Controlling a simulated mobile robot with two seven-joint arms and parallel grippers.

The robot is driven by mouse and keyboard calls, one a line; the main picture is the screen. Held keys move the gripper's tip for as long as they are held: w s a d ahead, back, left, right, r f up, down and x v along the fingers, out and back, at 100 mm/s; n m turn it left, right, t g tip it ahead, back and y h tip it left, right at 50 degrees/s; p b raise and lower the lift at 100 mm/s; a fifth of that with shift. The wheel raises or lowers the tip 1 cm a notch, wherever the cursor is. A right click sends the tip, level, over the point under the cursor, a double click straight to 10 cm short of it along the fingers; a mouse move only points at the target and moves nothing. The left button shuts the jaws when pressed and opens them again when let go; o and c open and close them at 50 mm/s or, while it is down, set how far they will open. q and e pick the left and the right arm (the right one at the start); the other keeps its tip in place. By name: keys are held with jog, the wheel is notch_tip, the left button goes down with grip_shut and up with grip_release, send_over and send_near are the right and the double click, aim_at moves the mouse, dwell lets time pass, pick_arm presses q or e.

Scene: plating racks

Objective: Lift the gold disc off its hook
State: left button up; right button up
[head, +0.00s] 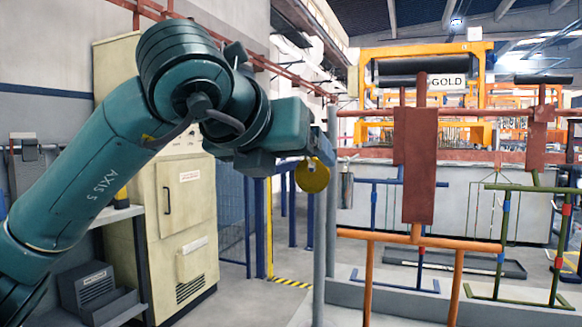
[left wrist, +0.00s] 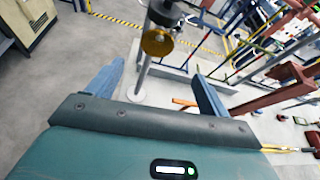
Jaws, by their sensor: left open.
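The gold disc (head: 313,176) hangs beside a grey post (head: 331,220) in the head view, just below and partly behind the fingers of my left gripper (head: 318,148). In the left wrist view the disc (left wrist: 157,42) hangs ahead of the open left gripper (left wrist: 157,70), roughly centred between its two blue fingers and just beyond their tips. The fingers do not touch it in that view. A dark round part (left wrist: 166,11) sits directly above the disc. The hook itself is not clearly visible. My right gripper is not in view.
An orange rack with red-brown panels (head: 417,165) stands right of the post. A green rack (head: 520,190) is farther right. A beige cabinet (head: 180,225) stands behind my left arm. A grey trough (head: 460,205) lies behind the racks. Open floor shows left of the post.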

aim_at(311, 174)
pick_arm(q)
jog(key=x, duration=0.4)
jog(key=p+x, duration=0.1)
jog(key=x, duration=0.3)
jog(key=p+x, duration=0.1)
jog(key=x, duration=0.3)
jog(key=shift+w+a+r, duration=0.15)
jog(key=shift+w+a, duration=0.05)
jog(key=shift+w, duration=0.45)
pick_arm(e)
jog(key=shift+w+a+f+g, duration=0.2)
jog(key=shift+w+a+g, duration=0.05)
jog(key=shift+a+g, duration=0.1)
pick_arm(q)
jog(key=c, duration=1.1)
jog(key=shift+r, duration=0.1)
jog(key=shift+s+r, duration=0.25)
jog(key=shift+r, duration=0.15)
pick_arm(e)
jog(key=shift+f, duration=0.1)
pick_arm(q)
jog(key=shift+s+a+r+b, duration=0.1)
jog(key=shift+s+b, duration=0.05)
jog(key=shift+b, duration=0.2)
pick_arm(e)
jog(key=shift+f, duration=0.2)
